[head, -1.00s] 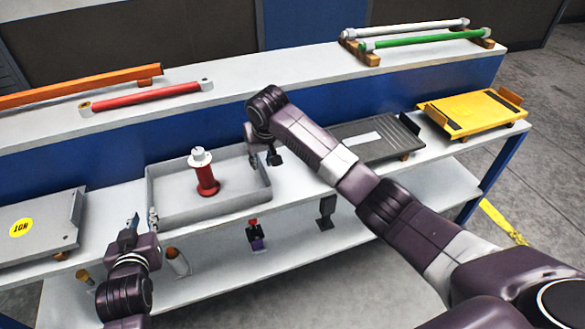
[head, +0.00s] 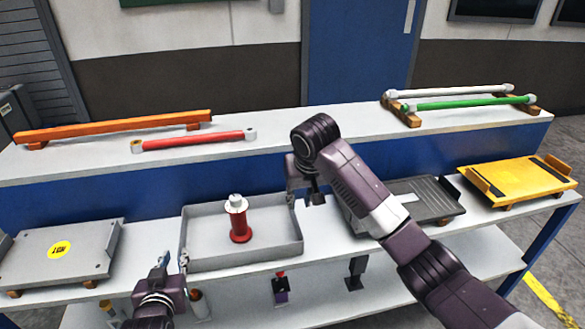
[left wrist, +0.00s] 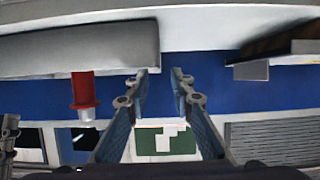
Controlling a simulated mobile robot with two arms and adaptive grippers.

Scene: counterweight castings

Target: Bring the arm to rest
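My left gripper (head: 172,268) is low at the left front corner of the grey tray (head: 255,256). In the left wrist view its two fingers (left wrist: 162,90) stand apart with nothing between them. My right gripper (head: 304,192) points down near the tray's right end, below the bent purple wrist of the right arm. Its fingers look apart, with nothing seen between them. A red spool with a white top (head: 239,220) stands upright in the tray. The left wrist view shows the spool upside down (left wrist: 84,90).
A grey plate with a yellow sticker (head: 40,262) lies left. A dark ribbed plate (head: 432,208) and a yellow plate (head: 520,180) lie right. The upper shelf holds orange (head: 110,128), red (head: 190,141), white (head: 450,92) and green (head: 470,102) bars. Small items stand on the lower shelf.

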